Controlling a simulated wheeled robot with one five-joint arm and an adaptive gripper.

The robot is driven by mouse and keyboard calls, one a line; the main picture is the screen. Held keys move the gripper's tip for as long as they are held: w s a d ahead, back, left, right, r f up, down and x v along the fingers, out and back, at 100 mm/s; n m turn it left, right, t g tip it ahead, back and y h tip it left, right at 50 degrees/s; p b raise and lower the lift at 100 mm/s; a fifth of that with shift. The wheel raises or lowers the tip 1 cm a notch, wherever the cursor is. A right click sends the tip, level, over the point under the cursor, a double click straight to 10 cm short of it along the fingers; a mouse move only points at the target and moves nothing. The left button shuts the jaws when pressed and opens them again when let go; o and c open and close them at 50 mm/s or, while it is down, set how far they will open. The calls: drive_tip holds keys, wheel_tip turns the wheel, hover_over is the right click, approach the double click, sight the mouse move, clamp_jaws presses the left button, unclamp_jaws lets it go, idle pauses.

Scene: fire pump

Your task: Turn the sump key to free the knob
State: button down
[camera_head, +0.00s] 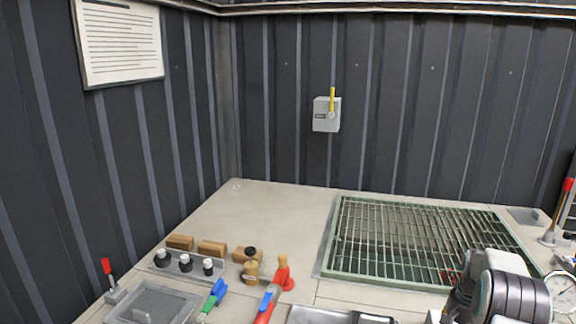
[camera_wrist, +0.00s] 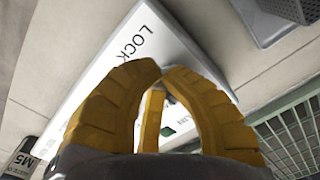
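In the wrist view my gripper (camera_wrist: 163,72) has two ridged yellow fingers that arch together, with their tips close to each other. A narrow yellow bar (camera_wrist: 151,122) shows between them; it may be the sump key, and I cannot tell whether the fingers pinch it. Beyond them lies a white plate (camera_wrist: 125,52) with the word LOCK and more lettering partly hidden by the right finger. I cannot make out the knob. In the head view my gripper's fingers are out of sight; part of my arm shows at the lower right.
A green-framed grating (camera_head: 430,240) covers an opening at the right; its frame also edges the wrist view (camera_wrist: 290,125). A grey tray (camera_wrist: 270,25) lies beyond the plate. Bottles, wooden blocks and tools crowd the front left. A grey wall box (camera_head: 326,115) carries a yellow lever.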

drive_tip(key=shift+s+a+f+b, duration=0.2)
drive_tip(key=shift+s+f+b, duration=0.1)
drive_tip(key=shift+s, duration=0.35)
wheel_tip(320, 180, up, 6)
drive_tip(key=p, duration=0.4)
drive_tip(key=shift+w+r, duration=0.2)
